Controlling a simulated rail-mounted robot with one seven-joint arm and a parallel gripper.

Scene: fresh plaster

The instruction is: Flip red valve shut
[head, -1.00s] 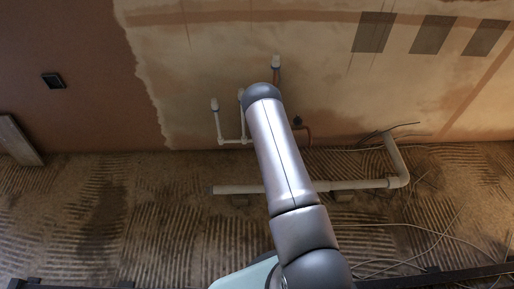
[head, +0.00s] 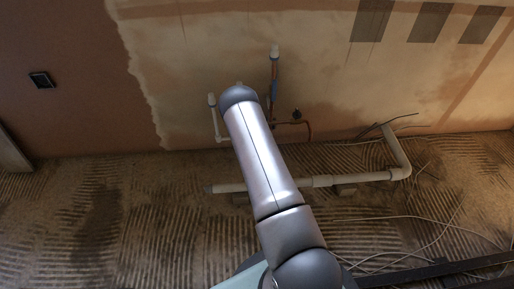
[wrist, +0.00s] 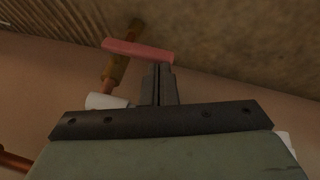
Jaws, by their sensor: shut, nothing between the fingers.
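The red valve handle (wrist: 138,50) is a flat bar in the upper left of the wrist view. It lies across a brass-coloured valve body (wrist: 115,69) on a pipe, with a white fitting (wrist: 106,101) at the near end. My gripper (wrist: 160,70) is shut and empty. Its fingertips are just below the handle's right end in the picture; I cannot tell whether they touch it. In the head view my arm hides the gripper, and I cannot make out the red handle there.
In the head view a copper pipe with a blue section (head: 275,88) and a white pipe (head: 217,124) stand at the plastered wall. A thick white drain pipe (head: 365,177) runs along the ridged floor. Loose cables (head: 440,225) lie to the right.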

